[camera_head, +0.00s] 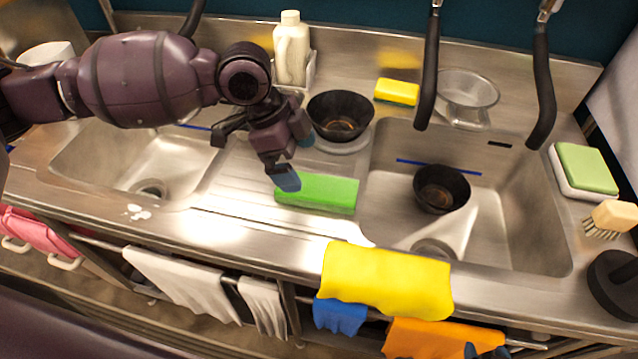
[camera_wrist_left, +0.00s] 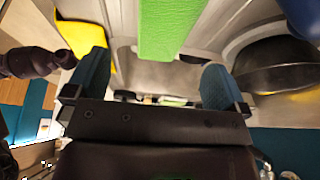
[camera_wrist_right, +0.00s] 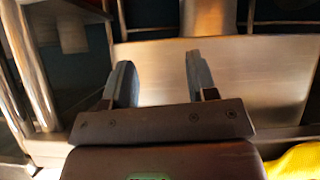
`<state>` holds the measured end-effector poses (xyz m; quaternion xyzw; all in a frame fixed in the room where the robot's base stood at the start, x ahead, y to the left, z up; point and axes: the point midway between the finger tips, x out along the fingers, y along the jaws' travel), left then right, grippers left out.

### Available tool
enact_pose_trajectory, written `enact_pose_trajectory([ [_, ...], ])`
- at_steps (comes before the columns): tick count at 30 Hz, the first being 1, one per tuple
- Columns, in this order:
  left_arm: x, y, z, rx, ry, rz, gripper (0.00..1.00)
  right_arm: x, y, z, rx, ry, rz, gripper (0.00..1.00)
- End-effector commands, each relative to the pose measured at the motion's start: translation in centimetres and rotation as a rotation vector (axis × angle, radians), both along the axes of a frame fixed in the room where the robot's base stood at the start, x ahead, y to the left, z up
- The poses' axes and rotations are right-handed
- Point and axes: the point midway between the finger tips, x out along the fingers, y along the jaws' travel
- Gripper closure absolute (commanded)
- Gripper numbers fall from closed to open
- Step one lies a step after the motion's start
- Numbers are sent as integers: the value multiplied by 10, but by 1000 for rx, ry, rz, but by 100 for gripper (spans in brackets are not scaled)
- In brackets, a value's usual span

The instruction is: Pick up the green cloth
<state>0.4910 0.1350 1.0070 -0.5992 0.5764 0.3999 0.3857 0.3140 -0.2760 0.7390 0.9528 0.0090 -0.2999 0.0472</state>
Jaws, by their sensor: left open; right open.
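The green cloth (camera_head: 318,194) lies as a folded strip on the steel divider between the two sink basins. My left gripper (camera_head: 290,155) is open and hangs over the cloth's left end, with one blue fingertip close to it. I cannot tell whether they touch. In the left wrist view the green cloth (camera_wrist_left: 168,28) shows ahead, between the lines of the two open, empty fingers (camera_wrist_left: 153,85). My right gripper (camera_head: 487,352) shows only its fingertips at the bottom edge of the head view. It is open and empty in the right wrist view (camera_wrist_right: 161,80).
A dark bowl (camera_head: 340,117) stands behind the cloth, and another bowl (camera_head: 441,189) sits in the right basin. A yellow cloth (camera_head: 386,280) drapes over the front edge. Orange (camera_head: 440,338), blue (camera_head: 340,315) and white (camera_head: 183,283) cloths hang below. Black tap handles (camera_head: 428,75) hang above the right basin.

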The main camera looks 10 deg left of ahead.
Motion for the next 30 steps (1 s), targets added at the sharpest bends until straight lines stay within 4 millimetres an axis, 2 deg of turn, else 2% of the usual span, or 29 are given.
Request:
enact_pose_trajectory([
  [1, 0, -4, -9, -1, 4, -1, 0, -2, 0, -4, 0, 6, -1, 47],
  [4, 1, -7, -19, 0, 3, 1, 0, -2, 0, -5, 0, 8, -1, 47],
  [14, 3, -15, -35, 0, 1, 1, 0, 6, 2, 1, 1, -14, 5, 47],
  [22, 7, -29, -68, 0, 3, 0, 0, 4, 2, -7, 1, -2, 5, 47],
  [30, 7, -31, -72, 0, -1, 1, 0, 6, 2, -5, 1, -6, 6, 47],
])
